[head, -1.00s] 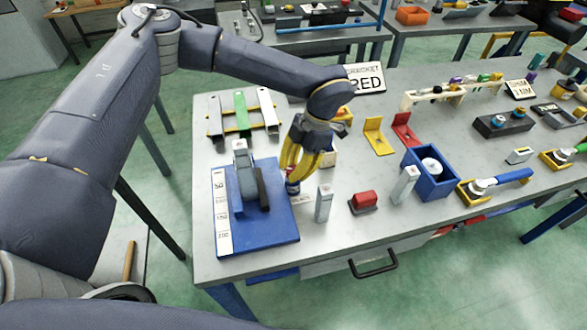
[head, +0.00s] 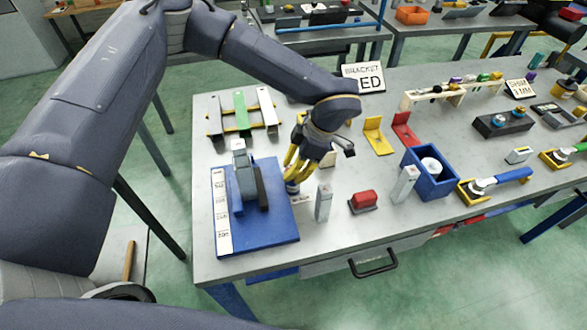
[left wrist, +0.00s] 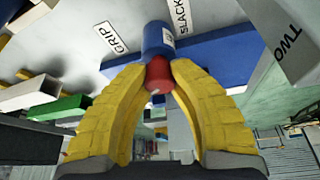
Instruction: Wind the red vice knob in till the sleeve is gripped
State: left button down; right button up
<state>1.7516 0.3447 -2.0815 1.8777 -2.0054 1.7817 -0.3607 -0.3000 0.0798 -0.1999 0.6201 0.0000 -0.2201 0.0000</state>
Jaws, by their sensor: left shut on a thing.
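My left gripper (head: 292,180) reaches down beside the right edge of the blue base plate (head: 275,228). In the left wrist view its yellow fingers (left wrist: 158,82) are closed around the red knob (left wrist: 158,76), touching it on both sides. A blue cylinder with a white mark (left wrist: 158,38) sits directly beyond the knob. GRIP (left wrist: 110,37) and SLACK (left wrist: 183,17) labels lie on either side of it. In the head view the fingers hide the red knob. I cannot pick out the sleeve for certain, nor whether it is held. My right gripper is not in view.
A grey post (head: 323,203) stands close to the right of my left gripper; it shows marked TWO in the left wrist view (left wrist: 288,42). Grey blocks (head: 244,180) stand on the base plate.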

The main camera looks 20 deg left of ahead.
pick_arm(q)
jog(key=shift+s+a+f, duration=0.1)
jog(key=shift+s+a, duration=0.05)
jog(key=shift+a, duration=0.05)
jog(key=c, duration=1.3)
grip_release()
jog(key=shift+a, duration=0.1)
jog(key=shift+o, duration=1.3)
jog(key=shift+d, duration=0.2)
jog(key=v, duration=1.2)
jog(key=shift+a, duration=0.1)
